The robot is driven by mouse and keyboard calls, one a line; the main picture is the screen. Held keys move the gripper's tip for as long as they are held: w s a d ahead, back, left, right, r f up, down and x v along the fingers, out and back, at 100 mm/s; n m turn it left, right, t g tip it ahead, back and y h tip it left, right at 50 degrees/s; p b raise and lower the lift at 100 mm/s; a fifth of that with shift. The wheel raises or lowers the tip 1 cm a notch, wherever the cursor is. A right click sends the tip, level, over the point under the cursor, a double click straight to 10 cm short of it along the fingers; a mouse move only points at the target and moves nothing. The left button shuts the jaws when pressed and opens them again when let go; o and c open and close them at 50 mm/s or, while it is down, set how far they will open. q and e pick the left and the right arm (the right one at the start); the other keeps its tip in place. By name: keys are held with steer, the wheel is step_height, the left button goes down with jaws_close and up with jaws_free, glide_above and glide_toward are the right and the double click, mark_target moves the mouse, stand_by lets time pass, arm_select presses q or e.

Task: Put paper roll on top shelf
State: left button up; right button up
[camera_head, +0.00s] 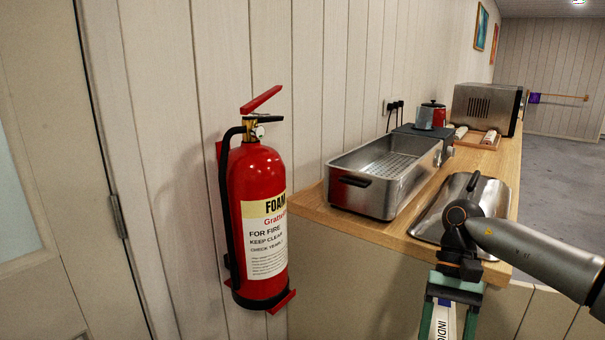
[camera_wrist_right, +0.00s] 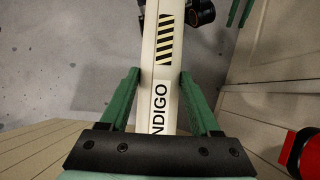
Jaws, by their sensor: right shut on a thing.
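The paper roll (camera_wrist_right: 163,60) is a long white tube with a striped black-and-cream patch and the printed word INDIGO. My right gripper (camera_wrist_right: 160,85) is shut on it, with a green finger on each side. In the head view, the gripper (camera_head: 452,300) is at the lower right, in front of the counter's near end, and part of the roll (camera_head: 442,324) shows between its fingers. The roll's far end is cut off in both views. Green bars at the top right of the wrist view look like part of my left gripper (camera_wrist_right: 240,12); its opening is unclear. No shelf shows.
A wooden counter (camera_head: 400,240) carries a steel basin (camera_head: 385,180), a metal lid (camera_head: 430,222), a red kettle (camera_head: 438,112) and a steel oven (camera_head: 485,108). A red fire extinguisher (camera_head: 262,175) hangs on the panelled wall. Grey floor (camera_head: 560,165) lies open at the right.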

steer(key=s+n+h, duration=0.1)
steer(key=s+a+f+n+h, duration=0.1)
steer(key=n, duration=0.1)
steer(key=s+a+f+n, duration=0.1)
steer(key=n, duration=0.1)
steer(key=shift+a+g+h, duration=0.25)
steer(key=shift+g+h, duration=0.05)
steer(key=shift+h, duration=0.1)
steer(key=s+r+p, duration=0.1)
steer(key=r+p, duration=0.2)
steer(key=p, duration=0.1)
steer(key=s+r+p, duration=0.1)
steer(key=r+p, duration=0.3)
steer(key=p, duration=0.1)
steer(key=s+r+p, duration=0.1)
steer(key=r+p, duration=0.3)
steer(key=shift+s+r+p, duration=0.1)
steer(key=shift+r+p, duration=0.1)
steer(key=shift+p, duration=0.2)
arm_select(q)
steer(key=s+a+r+p, duration=0.1)
steer(key=a+r, duration=0.2)
steer(key=r, duration=0.8)
steer(key=shift+s+a+r+n+y, duration=0.15)
steer(key=shift+s+r+n+y, duration=0.1)
steer(key=shift+n+y, duration=0.15)
arm_select(e)
steer(key=shift+s+d+r, duration=0.15)
steer(key=shift+s+r, duration=0.05)
steer(key=shift+r, duration=0.45)
